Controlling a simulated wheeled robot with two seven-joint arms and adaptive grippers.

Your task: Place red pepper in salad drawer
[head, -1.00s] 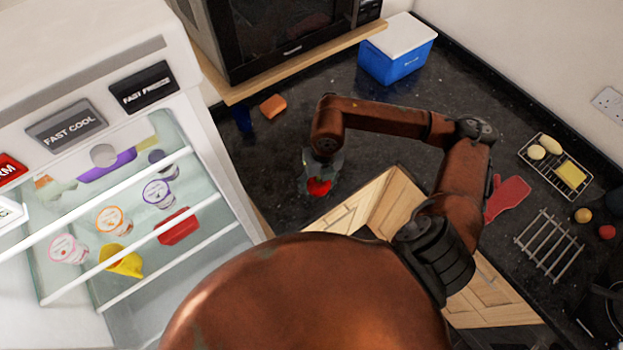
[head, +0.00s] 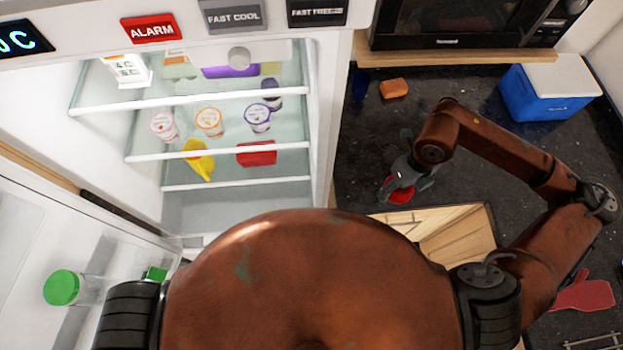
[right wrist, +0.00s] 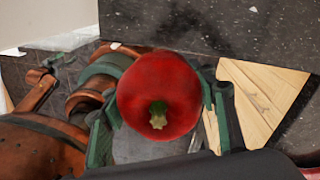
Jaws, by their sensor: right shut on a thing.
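A red pepper (head: 401,193) with a green stem is held in my right gripper (head: 397,184), over the dark counter in the head view. In the right wrist view the pepper (right wrist: 160,95) fills the middle, with the green-edged fingers (right wrist: 160,110) on both sides of it. The fridge (head: 215,150) stands open at the left of the head view. Its shelves show; the lower part, where a salad drawer could be, is hidden behind my body. My left gripper is not in view.
Shelves hold several pots (head: 209,121), a yellow item (head: 199,160) and a red box (head: 257,153). The fridge door (head: 45,240) carries a green-lidded jar (head: 62,287).

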